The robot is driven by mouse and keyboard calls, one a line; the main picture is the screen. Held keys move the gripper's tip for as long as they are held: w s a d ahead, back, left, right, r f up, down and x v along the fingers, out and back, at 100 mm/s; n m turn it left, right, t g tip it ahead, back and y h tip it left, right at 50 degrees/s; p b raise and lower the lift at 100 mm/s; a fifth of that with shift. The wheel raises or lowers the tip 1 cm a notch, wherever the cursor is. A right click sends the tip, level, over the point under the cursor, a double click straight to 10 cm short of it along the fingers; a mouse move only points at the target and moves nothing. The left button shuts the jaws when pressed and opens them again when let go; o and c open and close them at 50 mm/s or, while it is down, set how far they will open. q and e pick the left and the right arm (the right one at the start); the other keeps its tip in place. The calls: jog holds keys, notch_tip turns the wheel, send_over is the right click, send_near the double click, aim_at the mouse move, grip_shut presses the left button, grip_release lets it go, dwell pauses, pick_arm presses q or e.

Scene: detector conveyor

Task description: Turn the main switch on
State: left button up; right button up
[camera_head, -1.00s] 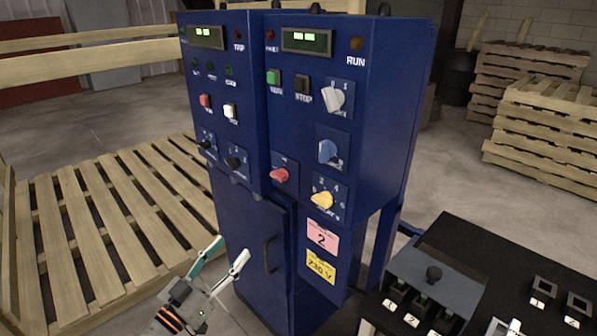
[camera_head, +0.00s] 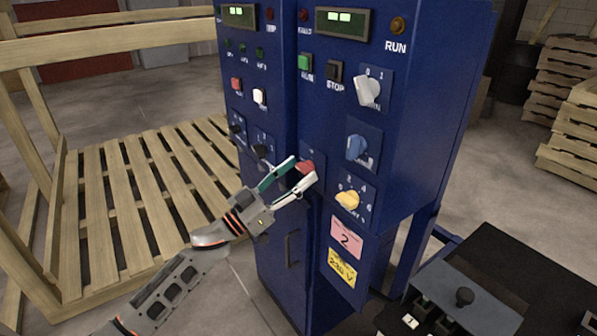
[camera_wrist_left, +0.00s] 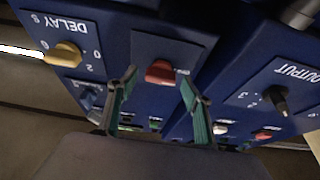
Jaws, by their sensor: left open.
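The blue control cabinet (camera_head: 405,130) carries several rotary knobs. A red knob (camera_head: 305,166) sits low on its front, and the left wrist view shows it too (camera_wrist_left: 160,72). My left gripper (camera_head: 302,170) is open, with one fingertip on each side of the red knob in both views. Whether the fingers touch it is unclear. A white knob (camera_head: 368,90) on a plate marked 0 and 1 is at upper right, with a blue knob (camera_head: 356,147) and a yellow knob (camera_head: 347,200) below. The label by the red knob is too small to read. My right gripper is out of view.
Green (camera_head: 305,62) and black (camera_head: 335,71) push buttons sit above the knobs. A black knob marked OUTPUT (camera_wrist_left: 280,102) is beside the red one. A dark console (camera_head: 510,270) stands at lower right. A wooden pallet (camera_head: 150,200) lies left of the cabinet.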

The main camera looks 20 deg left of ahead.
pick_arm(q)
jog(key=shift+w+d+r, duration=0.15)
jog(key=shift+w+d, duration=0.05)
jog(key=shift+w, duration=0.05)
jog(key=c, duration=1.1)
